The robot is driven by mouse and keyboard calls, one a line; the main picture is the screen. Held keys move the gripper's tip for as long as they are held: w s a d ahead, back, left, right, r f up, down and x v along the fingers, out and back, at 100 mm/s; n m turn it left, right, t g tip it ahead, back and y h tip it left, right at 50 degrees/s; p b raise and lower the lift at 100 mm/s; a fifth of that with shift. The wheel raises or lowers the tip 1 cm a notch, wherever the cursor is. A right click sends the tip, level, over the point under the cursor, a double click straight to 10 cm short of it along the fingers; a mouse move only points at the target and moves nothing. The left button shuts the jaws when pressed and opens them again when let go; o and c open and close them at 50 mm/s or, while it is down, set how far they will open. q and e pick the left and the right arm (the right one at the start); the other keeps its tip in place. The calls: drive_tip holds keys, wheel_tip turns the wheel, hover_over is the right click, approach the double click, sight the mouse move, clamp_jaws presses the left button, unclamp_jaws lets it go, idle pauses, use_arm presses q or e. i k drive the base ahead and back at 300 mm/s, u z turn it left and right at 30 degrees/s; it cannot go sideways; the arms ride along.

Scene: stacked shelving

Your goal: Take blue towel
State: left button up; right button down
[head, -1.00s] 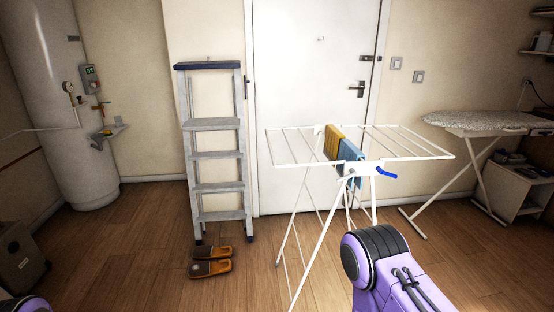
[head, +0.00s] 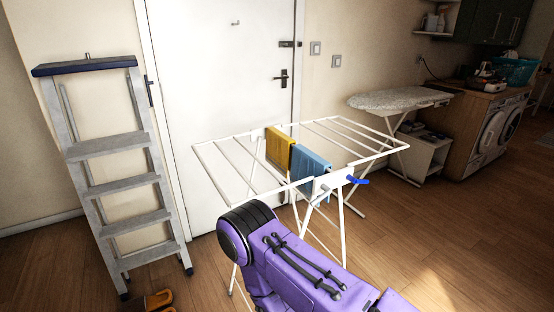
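The blue towel (head: 309,166) hangs folded over the bars of a white drying rack (head: 229,195), near its middle. A yellow towel (head: 279,148) hangs just left of it on the same rack. One of my purple arms reaches in from the bottom, in front of the rack, and hides part of its legs. No gripper fingers show in the head view. The blue towel is apart from any gripper that I can see.
A grey stepladder (head: 119,170) stands at left against the wall, with orange slippers (head: 153,301) at its foot. A white door (head: 218,90) is behind the rack. An ironing board (head: 400,101) and a washing machine (head: 492,135) are at right. Floor at lower right is clear.

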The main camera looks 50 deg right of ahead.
sight(306, 163)
drive_tip(key=i, duration=0.35)
drive_tip(key=z, duration=0.9)
